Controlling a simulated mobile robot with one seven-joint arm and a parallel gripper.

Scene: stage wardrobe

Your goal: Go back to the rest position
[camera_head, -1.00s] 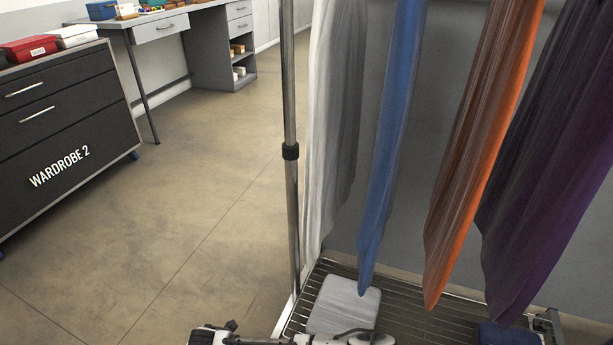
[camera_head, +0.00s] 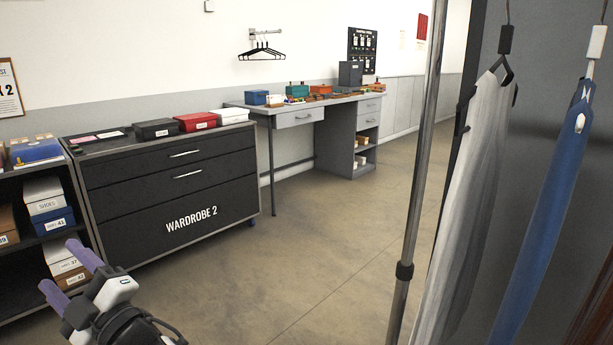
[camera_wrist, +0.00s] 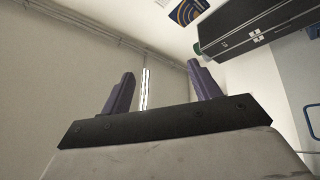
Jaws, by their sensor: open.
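My gripper (camera_head: 70,273) is at the lower left of the head view, its two purple fingers apart and nothing between them. It is raised in front of the shelf of boxes and the dark drawer cabinet, touching neither as far as I can see. In the wrist view my gripper (camera_wrist: 155,92) shows both purple fingers spread, with wall and ceiling behind them and a light strip between.
A garment rack pole (camera_head: 415,190) stands right of centre, with a white garment (camera_head: 465,200) and a blue garment (camera_head: 550,210) hanging beyond it. The Wardrobe 2 cabinet (camera_head: 165,190), a shelf of boxes (camera_head: 45,235) and a grey desk (camera_head: 340,130) line the wall. The middle floor is clear.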

